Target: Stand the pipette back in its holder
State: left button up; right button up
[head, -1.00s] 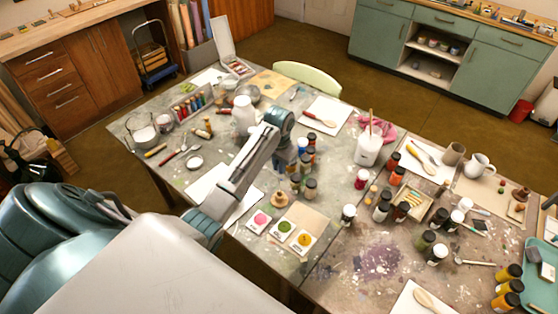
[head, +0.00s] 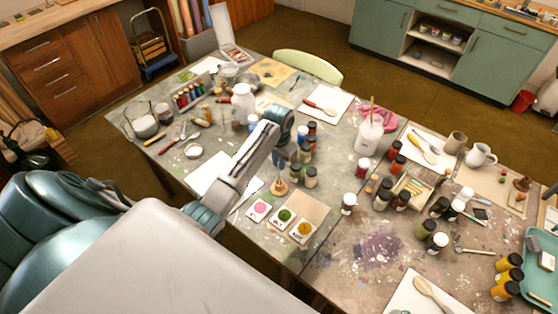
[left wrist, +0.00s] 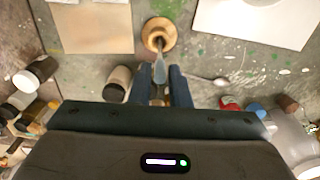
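The pipette (left wrist: 159,72) shows in the left wrist view as a slim bluish-grey piece between the two dark fingers of my left gripper (left wrist: 160,80). The fingers lie close along both its sides and look shut on it. Its narrow end points at the round wooden holder (left wrist: 167,32) and overlaps the holder's middle; I cannot tell whether it is inside or above it. In the head view the holder (head: 281,188) stands on the table beyond the paint cards, and my left gripper (head: 285,158) is just above it, partly lost among bottles. My right gripper is not in view.
Dark-capped bottles (head: 308,145) stand close behind and right of the holder. Three colour cards (head: 281,217) lie in front of it, and a white sheet (head: 207,172) lies to its left. A dark-capped jar (left wrist: 117,84) is close left of the fingers in the wrist view.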

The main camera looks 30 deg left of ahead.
pick_arm(q)
jog(key=o, duration=0.4)
jog(key=shift+c, duration=0.2)
jog(key=shift+r, duration=0.1)
jog(key=shift+w+r, duration=0.1)
jog(key=shift+r, duration=0.25)
notch_tip(320, 180, up, 7)
jog(key=shift+f+b, duration=0.1)
jog(key=shift+b, duration=1.1)
notch_tip(320, 180, up, 3)
jog(key=p, duration=0.3)
